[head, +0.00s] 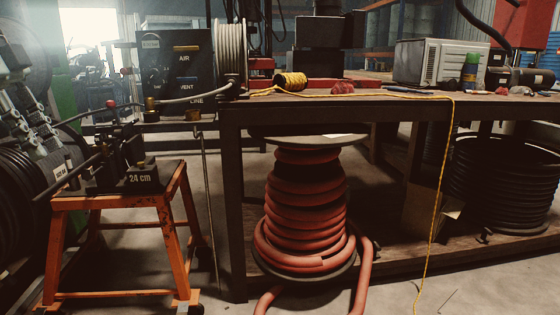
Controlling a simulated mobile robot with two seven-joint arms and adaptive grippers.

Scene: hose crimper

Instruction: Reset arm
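My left gripper (42,135) shows at the left edge as grey and dark metal parts, in front of black hose coils. It is dim there, and I cannot tell whether its fingers are open or shut. It is left of the dark hose crimper (128,165), which sits on an orange stand (118,203) and carries a "24 cm" label. A lever with a red knob (111,104) stands up at the crimper. A dark bar sticks out from the crimper toward the lower left. My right gripper is not in view.
A workbench (330,112) spans the middle and right, with a yellow cord (443,170) hanging over its front. A red hose reel (305,205) stands below. Black hose coils (505,180) lie at the right. A control box (177,72) stands behind the crimper. Floor shows between stand and bench.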

